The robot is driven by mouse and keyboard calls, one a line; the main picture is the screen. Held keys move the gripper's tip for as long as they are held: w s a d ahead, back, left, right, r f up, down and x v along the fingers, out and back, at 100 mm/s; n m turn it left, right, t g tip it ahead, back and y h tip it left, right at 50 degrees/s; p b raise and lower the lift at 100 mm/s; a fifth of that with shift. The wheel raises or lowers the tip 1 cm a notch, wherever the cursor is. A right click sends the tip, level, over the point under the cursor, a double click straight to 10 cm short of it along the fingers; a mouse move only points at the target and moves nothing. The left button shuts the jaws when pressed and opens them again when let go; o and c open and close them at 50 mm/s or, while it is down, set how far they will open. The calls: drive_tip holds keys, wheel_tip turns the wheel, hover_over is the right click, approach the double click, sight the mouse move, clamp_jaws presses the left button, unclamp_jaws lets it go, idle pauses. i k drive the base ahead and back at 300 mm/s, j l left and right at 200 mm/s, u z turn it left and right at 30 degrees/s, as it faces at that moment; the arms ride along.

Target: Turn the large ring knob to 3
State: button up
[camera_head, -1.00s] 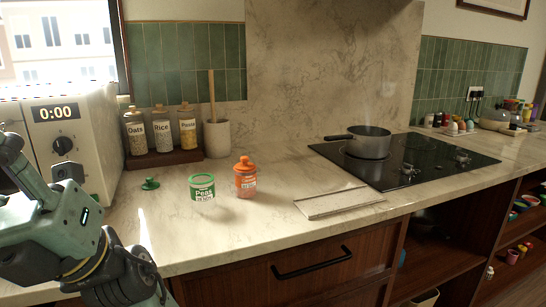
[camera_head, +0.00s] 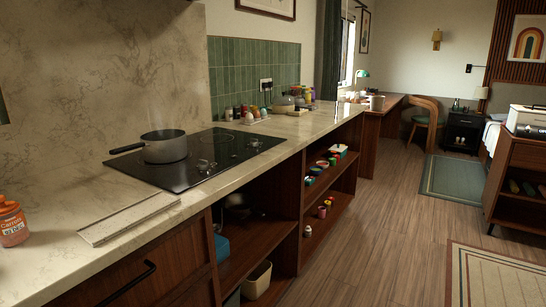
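The black cooktop (camera_head: 212,152) is set into the marble counter. Its knobs stand near the front right of the glass; one knob (camera_head: 205,165) is at the front edge and another (camera_head: 254,142) is farther right. I cannot make out their numbers or which is the large ring knob. A grey pot (camera_head: 165,145) with a black handle sits on the left part of the cooktop, with faint steam above it. My gripper is not in view.
A pale board (camera_head: 128,217) lies left of the cooktop, and an orange-lidded carrots jar (camera_head: 12,222) stands at the far left. Several spice jars (camera_head: 248,113) stand behind right. Open shelves (camera_head: 318,190) hold items below. The wooden floor (camera_head: 395,225) in front is clear.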

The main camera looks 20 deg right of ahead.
sight(203, 165)
drive_tip(key=i+z, duration=0.3)
drive_tip(key=z, duration=0.15)
drive_tip(key=i+j+z, duration=0.2)
drive_tip(key=z, duration=0.3)
drive_tip(key=i+j, duration=0.55)
drive_tip(key=i, duration=0.1)
